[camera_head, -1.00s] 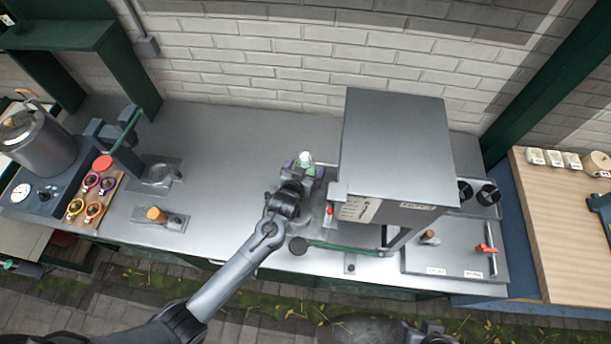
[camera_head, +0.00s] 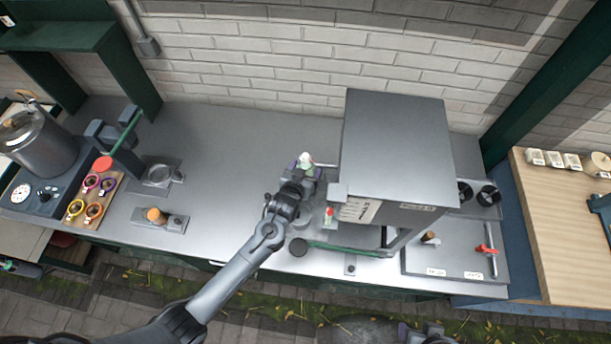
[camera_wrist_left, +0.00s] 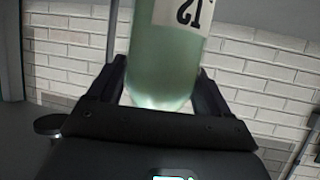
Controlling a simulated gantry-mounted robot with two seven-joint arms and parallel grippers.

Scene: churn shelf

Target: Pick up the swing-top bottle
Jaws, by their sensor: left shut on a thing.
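The swing-top bottle (camera_head: 306,167) is pale green with a whitish top, just left of the tall grey cabinet in the head view. My left gripper (camera_head: 304,174) is shut on it. In the left wrist view, the bottle (camera_wrist_left: 165,70) stands between the two fingers of my left gripper (camera_wrist_left: 165,95). It has a white label with dark figures, and its far end is cut off by the upper edge. Whether it touches the counter is hard to tell. Part of my right gripper (camera_head: 430,334) shows at the bottom edge; its jaws cannot be made out.
The tall grey cabinet (camera_head: 393,150) stands close to the right of the bottle. A green bar (camera_head: 350,249) runs along its front. A brick wall (camera_head: 260,65) is behind.

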